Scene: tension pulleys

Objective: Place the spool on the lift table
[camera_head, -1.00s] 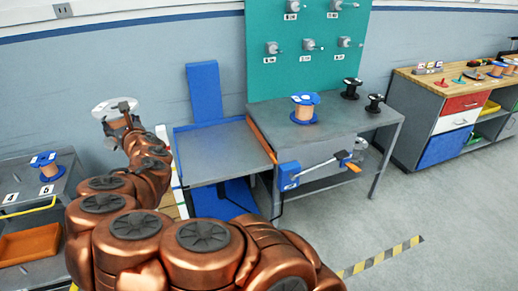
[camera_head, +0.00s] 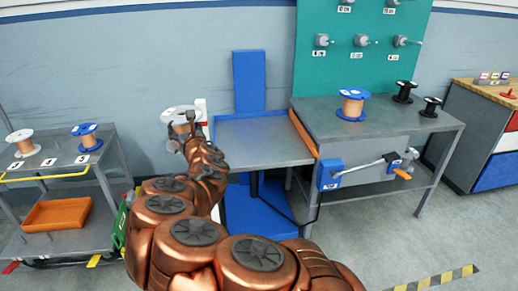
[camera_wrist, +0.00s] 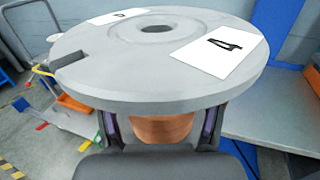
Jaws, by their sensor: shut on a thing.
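My gripper (camera_head: 192,142) is shut on a spool with white-grey flanges and a copper-coloured winding. In the wrist view the spool (camera_wrist: 155,60) fills the frame, its top flange nearly level, with a white label reading 4. The fingers (camera_wrist: 160,128) close around the winding below that flange. In the head view the held spool (camera_head: 174,119) is partly hidden by my gripper and is left of the lift table. The lift table (camera_head: 262,140) has a bare grey top, a blue column behind and a blue base. Its top also shows at right in the wrist view (camera_wrist: 270,115).
A workbench (camera_head: 375,118) adjoins the lift table on the right, with a blue-flanged copper spool (camera_head: 352,104) and two black spools. A cart (camera_head: 55,160) at left holds a white spool (camera_head: 23,143), a blue spool (camera_head: 86,136) and an orange tray (camera_head: 57,212).

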